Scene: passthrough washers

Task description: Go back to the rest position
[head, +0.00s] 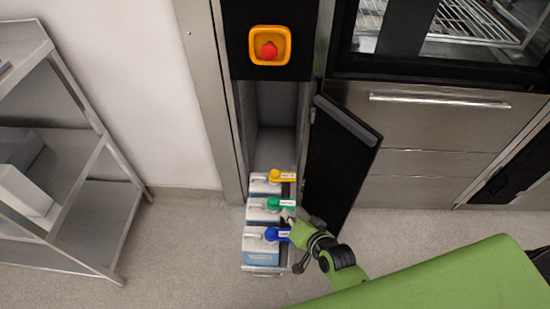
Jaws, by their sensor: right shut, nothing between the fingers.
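My right gripper (287,219) is shut and empty. It is close to the right side of the white canisters, between the green and blue caps; I cannot tell whether it touches them. My green right arm reaches in from the lower right. The canisters stand in a row in a pulled-out drawer: one with a yellow cap (276,175) at the back, one with a green cap (273,203) in the middle, one with a blue cap (271,235) in front. My left gripper is not in view.
A narrow black cabinet door (343,160) stands open just right of the canisters. A red button in an orange housing (285,45) is above the cabinet opening. A steel shelf rack (90,205) stands at the left. The floor between rack and drawer is clear.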

